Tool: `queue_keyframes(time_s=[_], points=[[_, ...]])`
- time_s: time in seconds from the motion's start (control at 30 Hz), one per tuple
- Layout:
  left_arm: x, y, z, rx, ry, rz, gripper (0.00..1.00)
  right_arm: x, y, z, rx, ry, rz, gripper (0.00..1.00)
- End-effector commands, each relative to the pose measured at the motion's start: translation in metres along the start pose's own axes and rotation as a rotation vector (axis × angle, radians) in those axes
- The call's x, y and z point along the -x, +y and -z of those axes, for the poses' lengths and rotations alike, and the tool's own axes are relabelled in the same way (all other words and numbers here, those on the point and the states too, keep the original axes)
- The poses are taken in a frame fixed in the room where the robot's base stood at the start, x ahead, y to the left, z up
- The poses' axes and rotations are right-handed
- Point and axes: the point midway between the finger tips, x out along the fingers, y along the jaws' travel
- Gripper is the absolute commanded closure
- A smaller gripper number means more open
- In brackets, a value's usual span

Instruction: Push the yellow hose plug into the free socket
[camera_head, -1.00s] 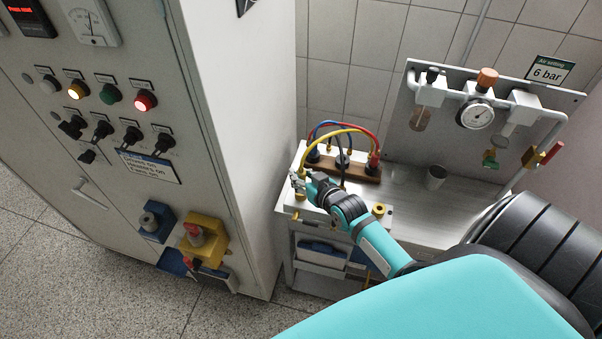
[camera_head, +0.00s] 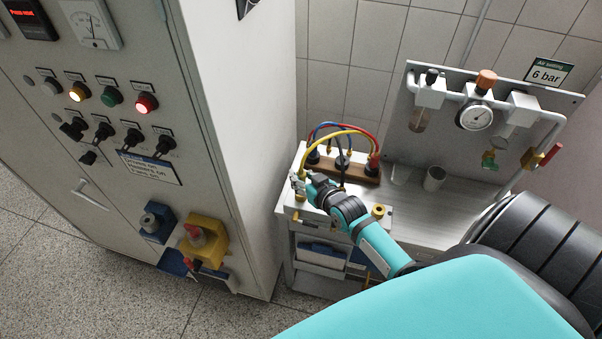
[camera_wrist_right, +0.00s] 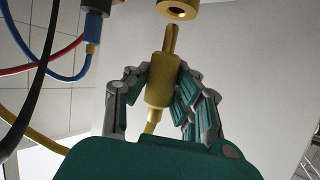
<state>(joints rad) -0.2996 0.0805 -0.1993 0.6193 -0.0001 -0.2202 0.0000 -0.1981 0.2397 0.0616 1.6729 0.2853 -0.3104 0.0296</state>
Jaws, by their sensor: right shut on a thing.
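The yellow hose plug (camera_wrist_right: 160,84) is a yellow body with a brass tip, held between the fingers of my right gripper (camera_wrist_right: 163,80). A round brass socket (camera_wrist_right: 188,9) with a dark opening is just beyond the tip in the right wrist view. A small gap seems to show between tip and socket; I cannot tell how well they line up. In the head view my right gripper (camera_head: 298,181) is at the left end of the bench, and the yellow hose (camera_head: 340,131) arcs from it. The gripper hides the plug's tip there. My left gripper is not in view.
Red and blue hoses and a dark hose run by the brown block (camera_head: 354,171); the blue hose (camera_wrist_right: 62,79) is left of my gripper. Another brass fitting (camera_head: 379,211) sits right on the bench. A cup (camera_head: 434,179) stands behind. The cabinet (camera_head: 238,150) is close on the left.

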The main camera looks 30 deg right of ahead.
Motion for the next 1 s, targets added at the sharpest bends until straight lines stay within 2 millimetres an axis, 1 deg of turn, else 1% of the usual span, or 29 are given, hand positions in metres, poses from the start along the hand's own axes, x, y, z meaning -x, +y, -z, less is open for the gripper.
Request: queue_keyframes(time_s=[0.17, 0.47, 1.0], points=[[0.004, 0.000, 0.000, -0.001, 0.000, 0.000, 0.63, 0.000, 0.000, 0.002, 0.000, 0.001, 0.000, 1.00], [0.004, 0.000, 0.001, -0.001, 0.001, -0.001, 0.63, 0.000, 0.000, 0.000, 0.000, 0.001, 0.000, 1.00], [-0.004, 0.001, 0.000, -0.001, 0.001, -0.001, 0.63, -0.005, 0.001, -0.011, 0.001, 0.000, 0.000, 1.00]])
